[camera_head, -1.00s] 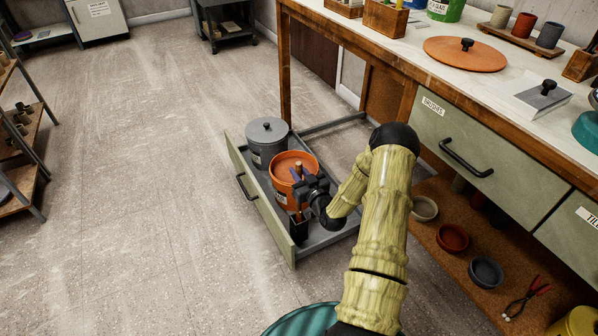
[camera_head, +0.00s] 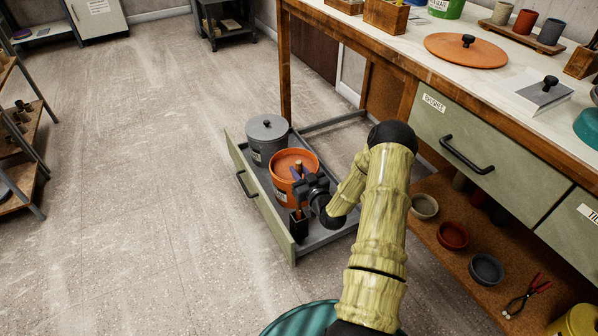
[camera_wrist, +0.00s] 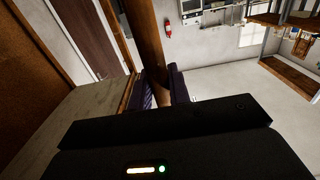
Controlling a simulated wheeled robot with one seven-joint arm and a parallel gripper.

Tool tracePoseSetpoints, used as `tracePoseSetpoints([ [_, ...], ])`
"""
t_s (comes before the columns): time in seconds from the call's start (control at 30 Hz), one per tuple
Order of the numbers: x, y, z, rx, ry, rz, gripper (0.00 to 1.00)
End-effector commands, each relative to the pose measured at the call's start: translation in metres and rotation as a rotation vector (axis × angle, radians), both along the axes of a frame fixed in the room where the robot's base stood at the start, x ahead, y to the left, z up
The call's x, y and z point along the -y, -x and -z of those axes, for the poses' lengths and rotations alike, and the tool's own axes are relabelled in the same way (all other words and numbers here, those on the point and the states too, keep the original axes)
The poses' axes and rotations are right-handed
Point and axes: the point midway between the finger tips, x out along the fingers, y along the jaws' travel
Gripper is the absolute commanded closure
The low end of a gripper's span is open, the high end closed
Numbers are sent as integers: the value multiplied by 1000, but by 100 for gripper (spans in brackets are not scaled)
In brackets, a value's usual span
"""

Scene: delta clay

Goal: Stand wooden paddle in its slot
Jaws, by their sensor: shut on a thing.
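The wooden paddle (camera_head: 299,167) is upright in my gripper (camera_head: 300,187). Its brown shaft (camera_wrist: 150,50) also shows between the two dark fingers in the wrist view. My gripper is shut on the shaft, above a small black slot holder (camera_head: 299,227) in the open drawer's front corner. The paddle's lower part is at the holder's mouth; I cannot tell how deep it reaches. The holder's inside is hidden.
The drawer (camera_head: 258,205) also holds an orange bucket (camera_head: 289,190) close behind my gripper and a grey lidded can (camera_head: 266,140). The workbench (camera_head: 420,68) with a closed drawer labelled brushes (camera_head: 455,140) stands to the right.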

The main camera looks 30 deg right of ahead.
Motion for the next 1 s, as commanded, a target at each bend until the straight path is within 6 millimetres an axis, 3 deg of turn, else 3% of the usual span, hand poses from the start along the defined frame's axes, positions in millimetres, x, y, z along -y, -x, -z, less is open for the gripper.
tracePoseSetpoints([
  [1.0,0,0,16,0,0,0,100],
])
